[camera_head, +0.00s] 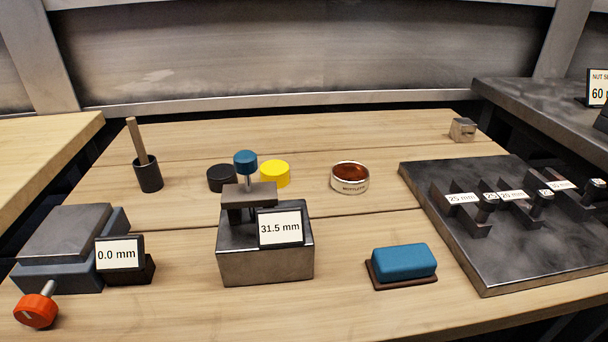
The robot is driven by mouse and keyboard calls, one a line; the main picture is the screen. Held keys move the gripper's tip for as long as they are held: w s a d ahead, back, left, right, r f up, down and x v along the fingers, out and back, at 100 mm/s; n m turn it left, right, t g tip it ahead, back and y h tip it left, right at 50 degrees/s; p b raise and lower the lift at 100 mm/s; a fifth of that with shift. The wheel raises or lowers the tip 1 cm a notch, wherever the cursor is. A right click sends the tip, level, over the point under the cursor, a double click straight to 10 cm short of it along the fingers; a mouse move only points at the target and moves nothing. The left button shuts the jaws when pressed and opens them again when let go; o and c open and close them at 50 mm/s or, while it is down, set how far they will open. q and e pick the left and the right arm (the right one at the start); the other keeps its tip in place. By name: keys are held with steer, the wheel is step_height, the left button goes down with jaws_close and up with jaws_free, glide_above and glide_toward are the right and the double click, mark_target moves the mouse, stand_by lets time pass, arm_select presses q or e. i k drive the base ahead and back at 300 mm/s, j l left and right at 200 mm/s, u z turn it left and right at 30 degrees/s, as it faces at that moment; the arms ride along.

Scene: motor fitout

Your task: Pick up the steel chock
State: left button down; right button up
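A small steel block (462,130), which looks like the steel chock, sits alone on the wooden table at the back right. It stands behind the dark metal plate and apart from it. Its top looks notched, but it is too small to tell its exact shape. Neither of my grippers is in view.
A dark metal plate (480,263) with labelled blocks lies at the right. A steel block with a 31.5 mm display (280,228) stands centrally. A blue block (404,261), metal ring tin (350,178), black cup (148,175) and orange-knobbed device (37,310) also stand here. The back middle is clear.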

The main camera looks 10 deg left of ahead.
mark_target(580, 208)
steer(key=i+j+z, duration=0.1)
steer(key=z, duration=0.85)
